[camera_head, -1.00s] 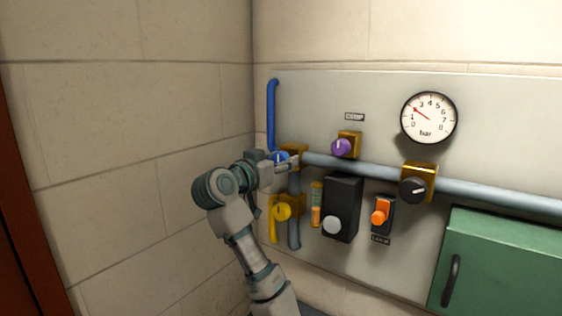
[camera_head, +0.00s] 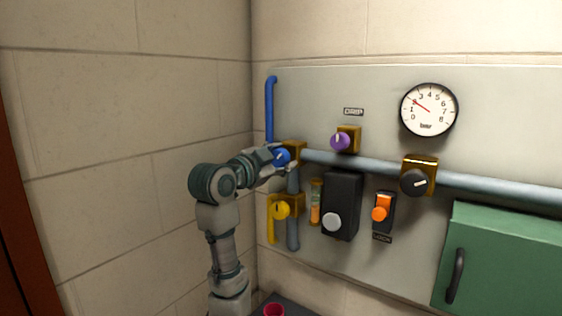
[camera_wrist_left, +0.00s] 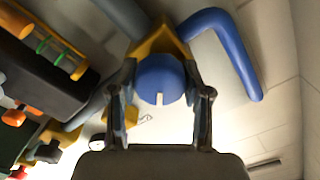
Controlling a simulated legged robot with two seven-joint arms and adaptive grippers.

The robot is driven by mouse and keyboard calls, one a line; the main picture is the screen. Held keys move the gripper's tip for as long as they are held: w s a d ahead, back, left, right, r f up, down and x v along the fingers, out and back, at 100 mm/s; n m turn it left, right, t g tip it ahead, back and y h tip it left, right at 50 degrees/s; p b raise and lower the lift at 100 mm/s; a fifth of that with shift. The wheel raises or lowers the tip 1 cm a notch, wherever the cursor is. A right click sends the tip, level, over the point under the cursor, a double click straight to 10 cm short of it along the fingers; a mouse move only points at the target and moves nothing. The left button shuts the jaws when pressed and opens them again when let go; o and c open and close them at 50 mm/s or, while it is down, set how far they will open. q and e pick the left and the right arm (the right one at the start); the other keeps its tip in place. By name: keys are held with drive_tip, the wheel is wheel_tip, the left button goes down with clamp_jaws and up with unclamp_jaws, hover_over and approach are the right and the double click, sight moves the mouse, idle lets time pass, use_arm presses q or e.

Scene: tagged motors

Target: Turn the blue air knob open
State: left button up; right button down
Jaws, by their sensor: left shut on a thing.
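The blue air knob (camera_head: 281,157) sits on a brass valve body at the left end of the grey pipe, below the blue pipe. My left gripper (camera_head: 284,161) reaches it from the left. In the left wrist view the round blue knob (camera_wrist_left: 160,78) lies between the two fingers of my left gripper (camera_wrist_left: 160,72), with one finger on each side. The gripper is shut on it. The knob's white mark points to the bottom of that view. My right gripper is in neither view.
A yellow knob (camera_head: 280,210) sits just below the gripper. A purple knob (camera_head: 341,141), a black knob (camera_head: 414,182), a black box (camera_head: 342,206) and an orange switch (camera_head: 380,213) are to the right. The gauge (camera_head: 428,109) needle points near 2. The wall at left is bare.

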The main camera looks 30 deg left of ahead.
use_arm(q)
drive_tip(key=shift+f+m, duration=0.15)
drive_tip(key=shift+m, duration=0.75)
drive_tip(key=m+p, duration=0.1)
drive_tip(key=m, duration=0.1)
drive_tip(key=shift+m, duration=0.4)
drive_tip(key=m+p, duration=0.2)
drive_tip(key=m, duration=0.1)
drive_tip(key=shift+w+f+m, duration=0.1)
drive_tip(key=shift+f+m, duration=0.1)
drive_tip(key=shift+m, duration=0.1)
drive_tip(key=shift+d+f+m, duration=0.15)
drive_tip(key=shift+m, duration=0.55)
drive_tip(key=o, duration=1.1)
drive_tip(key=shift+c, duration=0.2)
drive_tip(key=shift+o, duration=0.4)
drive_tip(key=shift+s+r, duration=0.2)
